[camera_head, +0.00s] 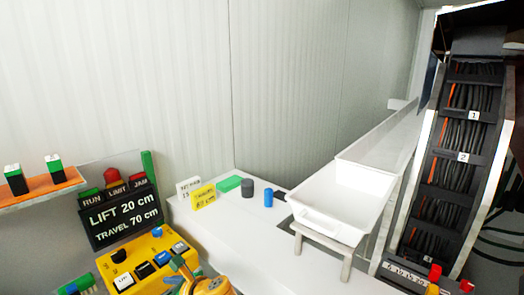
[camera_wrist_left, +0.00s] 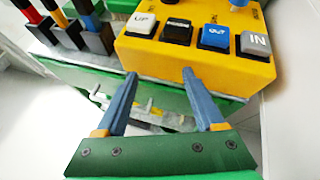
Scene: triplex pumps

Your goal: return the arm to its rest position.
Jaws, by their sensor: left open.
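My left gripper (camera_wrist_left: 159,74) is open in the left wrist view. Its two blue fingers are spread, with nothing held between them. The fingertips are just below the near edge of the yellow control box (camera_wrist_left: 190,50) in the picture; I cannot tell whether they touch it. The box carries several push buttons, one marked UP and one marked IN. In the head view the yellow control box (camera_head: 138,262) stands at lower left, and a yellow part of my arm (camera_head: 205,286) shows at the bottom edge beside it. My right gripper is not in view.
A black LIFT/TRAVEL display (camera_head: 120,213) stands behind the box. Green, grey and blue pieces lie on the white table (camera_head: 235,225). A white tray (camera_head: 345,200) and a steep cable ladder (camera_head: 462,150) are at right. An orange shelf (camera_head: 40,190) is at left.

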